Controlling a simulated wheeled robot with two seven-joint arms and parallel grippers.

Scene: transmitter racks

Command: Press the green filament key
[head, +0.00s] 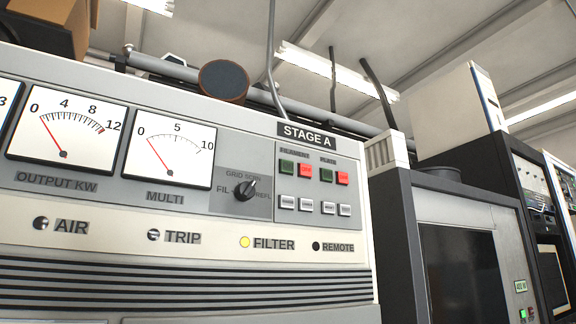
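The green filament key (287,167) is the left key of the pair under the FILAMENT label on the STAGE A panel (305,135). A red key (305,173) sits right beside it. Under the PLATE label is a second pair, a green key (327,177) and a red key (342,178). Neither of my grippers shows in the head view, and nothing covers the keys.
Left of the keys are a black selector knob (245,189) and two full dials, MULTI (170,150) and OUTPUT KW (66,127). Several pale keys (306,204) lie below. The FILTER lamp (244,242) is yellow. A dark cabinet (397,240) stands to the right.

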